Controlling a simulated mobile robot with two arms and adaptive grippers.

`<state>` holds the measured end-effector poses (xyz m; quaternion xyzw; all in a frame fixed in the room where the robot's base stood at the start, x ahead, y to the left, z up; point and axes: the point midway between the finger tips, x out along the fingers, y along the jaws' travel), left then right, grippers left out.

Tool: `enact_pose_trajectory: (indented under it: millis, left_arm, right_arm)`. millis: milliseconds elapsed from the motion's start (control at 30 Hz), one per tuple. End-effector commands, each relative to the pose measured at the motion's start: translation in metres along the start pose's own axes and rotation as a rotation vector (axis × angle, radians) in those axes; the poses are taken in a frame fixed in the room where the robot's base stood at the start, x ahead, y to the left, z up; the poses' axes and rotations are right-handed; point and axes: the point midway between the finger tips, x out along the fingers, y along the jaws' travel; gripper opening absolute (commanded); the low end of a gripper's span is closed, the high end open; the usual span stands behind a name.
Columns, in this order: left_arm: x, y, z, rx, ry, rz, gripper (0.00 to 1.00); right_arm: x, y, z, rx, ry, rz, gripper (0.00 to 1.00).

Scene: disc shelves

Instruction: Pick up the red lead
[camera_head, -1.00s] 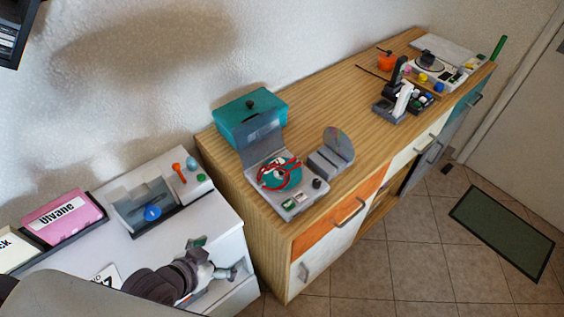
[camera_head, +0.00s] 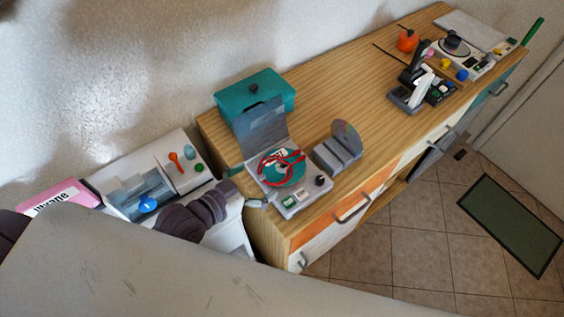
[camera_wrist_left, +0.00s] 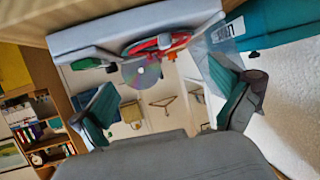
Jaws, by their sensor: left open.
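The red lead (camera_head: 289,158) lies in loose coils on top of a teal disc in the open grey player (camera_head: 292,203) at the near end of the wooden cabinet. It also shows in the left wrist view (camera_wrist_left: 158,43) at the top, beyond the fingertips. My left gripper (camera_head: 245,187) is just left of the player, open and apart from the lead. In the left wrist view its two teal-padded fingers (camera_wrist_left: 166,84) are spread wide with nothing between them. My right gripper is not in view.
The player's raised lid (camera_head: 262,127) stands behind the lead, with a teal box (camera_head: 255,95) at the back. A grey rack with a disc (camera_head: 338,150) stands to the right. A white unit (camera_head: 117,178) is on the left. The cabinet's middle (camera_head: 340,95) is clear.

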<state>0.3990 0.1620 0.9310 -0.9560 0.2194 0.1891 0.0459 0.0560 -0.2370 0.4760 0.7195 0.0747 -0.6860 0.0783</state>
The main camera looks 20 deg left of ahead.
Motion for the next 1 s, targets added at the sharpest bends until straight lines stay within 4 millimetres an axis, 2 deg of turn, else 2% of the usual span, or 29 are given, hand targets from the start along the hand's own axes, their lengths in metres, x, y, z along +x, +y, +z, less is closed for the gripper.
enact_pose_trajectory:
  millis: [100,300,367,533,767,833,1000]
  left_arm:
    - [0.009,0.000,-0.001,0.000,0.000,0.000,1.00]
    - [0.030,-0.002,-0.001,-0.002,0.000,0.000,1.00]
    - [0.040,-0.002,-0.001,-0.002,0.002,0.000,1.00]
    - [0.059,-0.002,0.002,0.000,0.000,0.000,1.00]
    - [0.061,-0.002,0.003,0.001,-0.001,0.001,1.00]
    - [0.061,-0.002,0.003,0.001,-0.001,0.001,0.93]
    - [0.061,-0.002,0.003,0.001,-0.001,0.001,0.65]
  right_arm:
    - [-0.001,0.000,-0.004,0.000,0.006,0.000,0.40]
    - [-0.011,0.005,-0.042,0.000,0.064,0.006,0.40]
    - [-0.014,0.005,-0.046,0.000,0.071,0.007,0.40]
    - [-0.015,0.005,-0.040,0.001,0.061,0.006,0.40]
    - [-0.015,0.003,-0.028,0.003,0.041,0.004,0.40]
    - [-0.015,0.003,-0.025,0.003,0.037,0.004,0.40]
    - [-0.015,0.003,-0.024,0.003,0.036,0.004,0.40]
